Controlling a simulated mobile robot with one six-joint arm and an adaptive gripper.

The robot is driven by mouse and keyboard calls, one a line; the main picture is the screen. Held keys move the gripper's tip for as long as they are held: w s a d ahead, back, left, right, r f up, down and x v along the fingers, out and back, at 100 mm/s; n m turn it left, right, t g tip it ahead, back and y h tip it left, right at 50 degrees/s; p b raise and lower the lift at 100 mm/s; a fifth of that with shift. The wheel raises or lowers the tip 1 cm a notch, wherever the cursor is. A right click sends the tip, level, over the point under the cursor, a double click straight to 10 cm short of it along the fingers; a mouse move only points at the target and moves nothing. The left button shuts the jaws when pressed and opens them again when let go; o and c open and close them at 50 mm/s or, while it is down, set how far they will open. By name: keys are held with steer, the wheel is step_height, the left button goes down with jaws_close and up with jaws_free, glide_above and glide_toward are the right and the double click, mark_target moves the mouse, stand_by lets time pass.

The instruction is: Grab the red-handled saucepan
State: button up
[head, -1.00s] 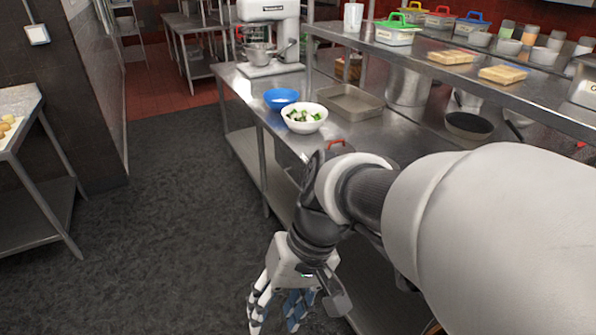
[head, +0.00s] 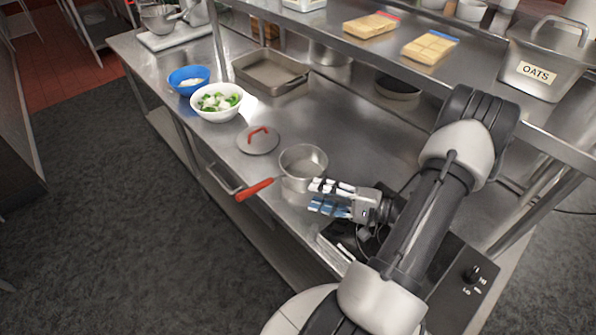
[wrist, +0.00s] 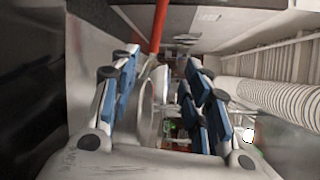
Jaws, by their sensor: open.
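The steel saucepan (head: 303,160) stands on the steel counter in the head view. Its red handle (head: 254,190) points to the lower left, toward the counter's front edge. In the wrist view the red handle (wrist: 158,25) runs up from between the fingertips. My gripper (head: 318,196) is open, lying low at the near right side of the pan, with its fingertips overlapping the pan's lower edge in the head view. Whether they touch it I cannot tell. In the wrist view the open fingers (wrist: 160,85) flank a curved metal surface, seemingly the pan's side.
A lid with a red grip (head: 258,141) lies behind the pan. A white bowl of greens (head: 217,115), a blue bowl (head: 188,87) and a metal tray (head: 255,88) stand further back. A dark hob (head: 455,290) is at the right. A shelf (head: 480,78) overhangs the counter.

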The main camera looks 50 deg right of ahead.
mark_target(267, 186)
steer(key=b+x, duration=0.1)
steer(key=x, duration=1.1)
steer(key=shift+w+f, duration=0.1)
steer(key=x, duration=0.1)
steer(key=b+x, duration=0.1)
steer(key=x, duration=0.2)
steer(key=shift+w+a+f, duration=0.1)
steer(key=shift+a+f, duration=0.15)
steer(key=shift+f, duration=0.1)
steer(key=shift+w+a, duration=0.1)
steer(key=shift+w, duration=0.2)
jaws_close()
